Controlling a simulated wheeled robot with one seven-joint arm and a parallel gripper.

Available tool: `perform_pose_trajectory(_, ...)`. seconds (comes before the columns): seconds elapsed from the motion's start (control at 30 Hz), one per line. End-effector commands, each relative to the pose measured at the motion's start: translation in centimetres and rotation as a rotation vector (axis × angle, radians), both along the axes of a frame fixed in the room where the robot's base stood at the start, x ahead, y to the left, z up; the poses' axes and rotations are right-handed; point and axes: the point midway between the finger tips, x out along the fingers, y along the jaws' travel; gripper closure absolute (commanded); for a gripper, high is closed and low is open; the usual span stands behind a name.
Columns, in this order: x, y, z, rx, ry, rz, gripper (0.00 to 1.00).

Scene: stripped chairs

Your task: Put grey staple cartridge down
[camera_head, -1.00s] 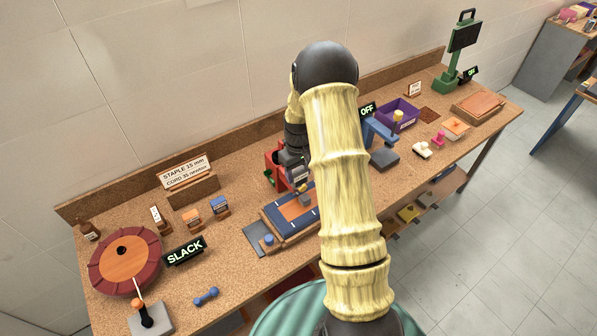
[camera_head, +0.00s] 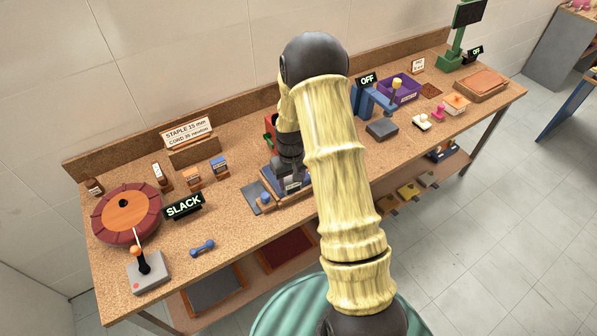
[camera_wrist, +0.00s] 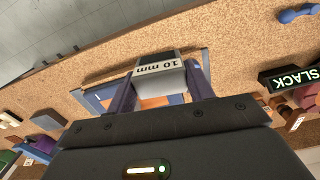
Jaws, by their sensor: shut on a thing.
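The grey staple cartridge (camera_wrist: 160,82), with a white label reading "10 mm", sits between the two fingers of my gripper (camera_wrist: 160,92) in the wrist view. The gripper is shut on it. Behind it in that view is a blue and orange board (camera_wrist: 105,95), partly hidden by the cartridge and fingers. In the head view my gripper (camera_head: 291,182) is over the blue board (camera_head: 274,185) near the bench's front edge, and my arm hides part of the board. I cannot tell whether the cartridge touches the board.
Left on the bench (camera_head: 235,235) are a round red-rimmed wheel (camera_head: 126,216), a SLACK sign (camera_head: 184,206), two small boxes (camera_head: 205,171) and a joystick (camera_head: 147,270). Right are a blue press (camera_head: 375,105) and a purple bin (camera_head: 404,89). Bare bench lies left of the board.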

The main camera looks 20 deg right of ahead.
Motion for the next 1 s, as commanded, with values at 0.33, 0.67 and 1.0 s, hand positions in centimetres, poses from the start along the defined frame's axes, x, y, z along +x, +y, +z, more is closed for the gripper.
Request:
perform_pose_trajectory(0.33, -2.7, 4.1, -5.4, 0.0, 0.002, -0.069, 0.93)
perform_pose_trajectory(0.67, -3.5, 5.1, -6.2, -0.001, -0.001, -0.095, 0.93)
perform_pose_trajectory(1.0, -3.5, 4.9, -6.2, -0.001, 0.0, -0.098, 0.93)
